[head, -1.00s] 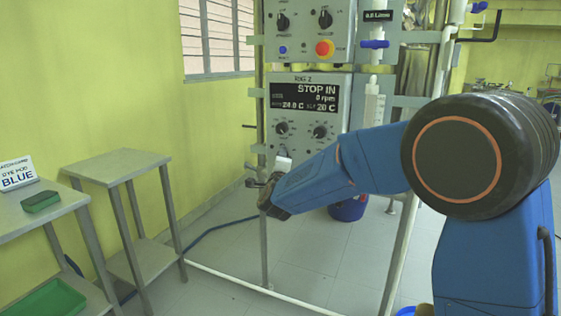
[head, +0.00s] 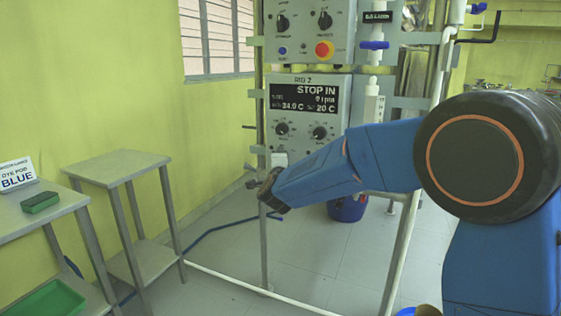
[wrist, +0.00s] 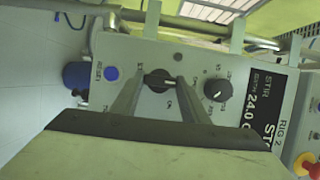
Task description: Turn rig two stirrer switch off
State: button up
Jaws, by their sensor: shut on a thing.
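The rig two control box (head: 345,128) has a display reading STOP IN, 0 rpm, with two black knobs below it. In the wrist view its face (wrist: 190,60) appears turned sideways. A small black rotary switch (wrist: 158,81) with a pale pointer mark sits between a blue reset button (wrist: 111,73) and a black knob (wrist: 217,90). My gripper (wrist: 158,84) is shut on this switch, one finger on each side. In the head view my gripper end (head: 257,184) shows at the box's lower left; the switch cannot be made out there.
Another control box with a red stop button (head: 324,49) is above. Metal frame posts (head: 262,235) and pipes flank the box. A blue vessel (head: 347,208) is below. A small grey table (head: 120,168) and a bench with a BLUE card (head: 17,176) stand left.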

jog(key=o, duration=1.1)
jog(key=shift+c, duration=0.2)
jog(key=s, duration=1.7)
jog(key=shift+s+d, duration=0.2)
jog(key=shift+d, duration=0.15)
jog(key=s+d+n+g+y, duration=0.45)
jog(key=s+d+n, duration=0.25)
jog(key=d+n, duration=0.4)
jog(key=s+d+f+n+g+h, duration=0.1)
jog(key=s+d+f+n+g, duration=0.1)
jog(key=s+d, duration=0.6)
jog(key=s+d+f+n+g+h, duration=0.2)
jog(key=s+d+f+g, duration=0.1)
jog(key=s+d+f, duration=0.4)
jog(key=s+d+f+n+g+h, duration=0.2)
jog(key=s+d+f, duration=0.3)
jog(key=s, duration=0.8)
jog(key=d+g, duration=0.1)
jog(key=d, duration=0.2)
jog(key=shift+d+f+g, duration=0.2)
jog(key=shift+d+g, duration=0.15)
